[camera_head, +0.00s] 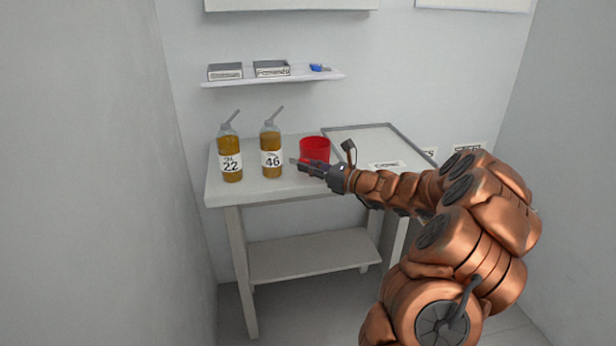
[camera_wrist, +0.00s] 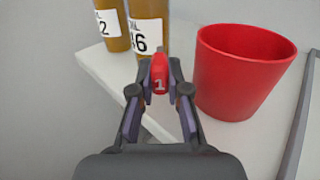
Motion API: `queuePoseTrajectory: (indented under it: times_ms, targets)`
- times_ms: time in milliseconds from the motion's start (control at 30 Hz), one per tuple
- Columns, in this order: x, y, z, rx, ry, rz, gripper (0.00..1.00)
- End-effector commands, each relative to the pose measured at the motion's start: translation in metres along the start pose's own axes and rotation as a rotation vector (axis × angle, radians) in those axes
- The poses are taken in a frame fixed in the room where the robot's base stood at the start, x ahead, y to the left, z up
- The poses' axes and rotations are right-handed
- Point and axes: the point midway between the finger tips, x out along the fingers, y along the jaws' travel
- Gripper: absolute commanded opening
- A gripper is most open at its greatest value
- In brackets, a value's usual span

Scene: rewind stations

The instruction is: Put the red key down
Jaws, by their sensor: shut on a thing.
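In the wrist view, my gripper (camera_wrist: 160,88) is shut on the red key (camera_wrist: 159,78), which carries a white "1". The key is between the fingertips, in front of the bottle marked 46. In the head view, my gripper (camera_head: 308,165) reaches over the front part of the white table (camera_head: 280,190), below the red cup. A small bit of red shows at its fingertips, but the key is too small to make out there. I cannot tell whether the key touches the table.
The red cup (camera_head: 315,149) stands close to the right of my gripper. Oil bottles marked 22 (camera_head: 231,158) and 46 (camera_head: 271,152) stand on the left. A grey-rimmed tray (camera_head: 372,128) lies at the right. A wall shelf (camera_head: 275,79) holds two labelled boxes and a blue item (camera_head: 318,67).

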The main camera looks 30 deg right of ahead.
Motion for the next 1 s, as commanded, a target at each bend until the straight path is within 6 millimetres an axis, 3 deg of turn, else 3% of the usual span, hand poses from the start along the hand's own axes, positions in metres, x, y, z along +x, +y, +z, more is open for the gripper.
queuePoseTrajectory:
  times_ms: [233, 400, 500, 900, 933, 1000]
  targets:
    - [0.009, -0.008, -0.001, -0.005, 0.002, 0.002, 0.0]
    - [0.007, -0.008, -0.029, 0.003, 0.002, 0.0, 0.0]
    - [0.008, -0.007, -0.037, 0.001, 0.0, 0.002, 0.0]
    - [0.008, -0.008, -0.039, 0.0, -0.002, 0.0, 0.0]
    - [0.007, -0.008, -0.038, -0.001, -0.001, 0.0, 0.18]
    - [0.007, -0.008, -0.038, -0.001, -0.001, 0.001, 0.26]
